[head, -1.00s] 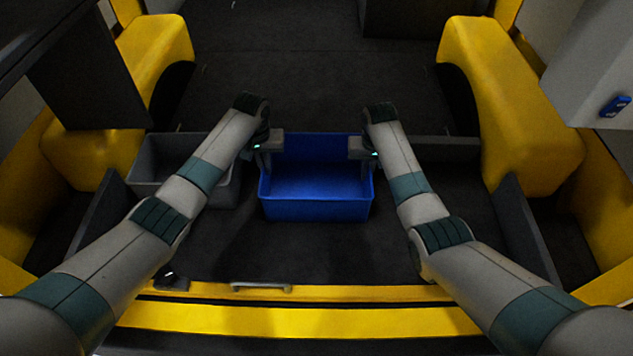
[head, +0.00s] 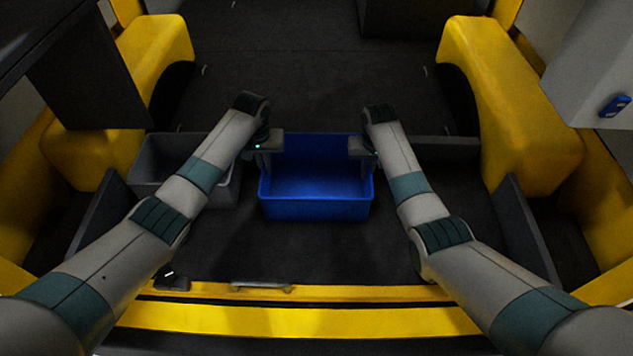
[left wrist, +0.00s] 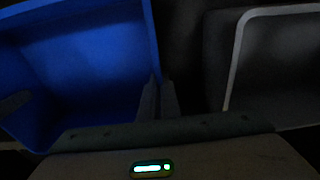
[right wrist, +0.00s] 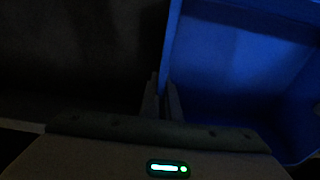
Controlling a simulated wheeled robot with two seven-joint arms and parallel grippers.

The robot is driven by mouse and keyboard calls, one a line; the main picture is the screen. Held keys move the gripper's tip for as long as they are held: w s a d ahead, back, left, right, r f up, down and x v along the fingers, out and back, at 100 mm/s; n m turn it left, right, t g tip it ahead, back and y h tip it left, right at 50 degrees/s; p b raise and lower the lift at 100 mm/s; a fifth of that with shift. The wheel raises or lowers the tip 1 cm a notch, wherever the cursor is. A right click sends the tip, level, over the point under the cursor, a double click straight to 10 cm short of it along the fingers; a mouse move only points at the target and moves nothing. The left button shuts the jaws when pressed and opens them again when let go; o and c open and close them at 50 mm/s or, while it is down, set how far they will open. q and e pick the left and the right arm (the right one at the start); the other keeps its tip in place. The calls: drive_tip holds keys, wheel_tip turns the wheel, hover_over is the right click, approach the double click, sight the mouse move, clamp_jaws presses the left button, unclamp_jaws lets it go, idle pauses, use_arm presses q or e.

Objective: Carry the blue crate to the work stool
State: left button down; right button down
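The blue crate (head: 315,208) stands upright and looks empty, on the dark floor of the cargo bay in the head view. My left gripper (head: 264,160) is at the crate's left wall, and my right gripper (head: 366,160) is at its right wall. In the left wrist view the fingers (left wrist: 159,98) are close together with the crate's wall (left wrist: 153,45) between them. In the right wrist view the fingers (right wrist: 162,98) likewise close around the opposite wall (right wrist: 170,45). The fingertips are dim. I cannot make out a work stool in any view.
A grey bin (head: 150,165) stands just left of the crate, partly behind my left arm. Yellow wheel housings (head: 510,110) flank the bay. A yellow-striped sill (head: 300,320) crosses the front. The floor between crate and sill is clear.

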use_arm(q)
drive_tip(key=shift+w+r, duration=0.1)
drive_tip(key=shift+r, duration=0.05)
use_arm(e)
drive_tip(key=shift+r, duration=0.1)
